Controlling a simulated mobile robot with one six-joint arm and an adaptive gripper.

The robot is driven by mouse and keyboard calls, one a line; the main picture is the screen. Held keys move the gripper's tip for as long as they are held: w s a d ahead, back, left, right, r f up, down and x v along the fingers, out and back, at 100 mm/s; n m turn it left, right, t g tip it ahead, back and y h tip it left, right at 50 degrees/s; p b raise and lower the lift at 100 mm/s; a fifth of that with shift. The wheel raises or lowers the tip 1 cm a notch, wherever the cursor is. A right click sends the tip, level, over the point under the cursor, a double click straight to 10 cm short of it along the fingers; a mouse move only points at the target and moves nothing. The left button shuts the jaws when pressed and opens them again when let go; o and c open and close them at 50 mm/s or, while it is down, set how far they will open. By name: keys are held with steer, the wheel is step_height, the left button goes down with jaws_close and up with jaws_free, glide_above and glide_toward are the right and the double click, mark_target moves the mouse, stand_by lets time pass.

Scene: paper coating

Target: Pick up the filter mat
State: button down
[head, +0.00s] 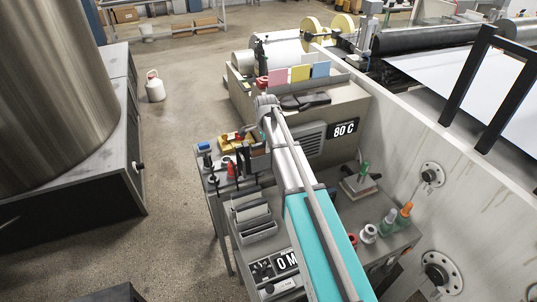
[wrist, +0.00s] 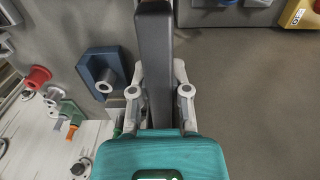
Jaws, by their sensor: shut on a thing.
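The filter mat appears to be the dark grey slab (wrist: 154,35) in the wrist view, seen nearly edge-on as a long narrow bar running up to the top edge. My gripper (wrist: 160,76) is shut on it, with one grey finger on each side of its near end. In the head view my arm hides the gripper. A dark panel (head: 259,158) shows just left of the arm there, and I cannot tell if it is the same mat.
In the wrist view a blue block (wrist: 103,70) stands close left of the gripper. Bare grey surface (wrist: 250,90) lies to the right.

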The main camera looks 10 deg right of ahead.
steer(key=shift+r, duration=0.15)
stand_by(0.3)
step_height(320, 180, up, 11)
steer(key=p, duration=1.1)
steer(key=shift+r+p, duration=0.15)
steer(key=shift+p, duration=0.2)
steer(key=s+d, duration=1)
steer(key=s, duration=0.5)
steer(key=shift+r, duration=0.2)
steer(key=shift+a, duration=0.15)
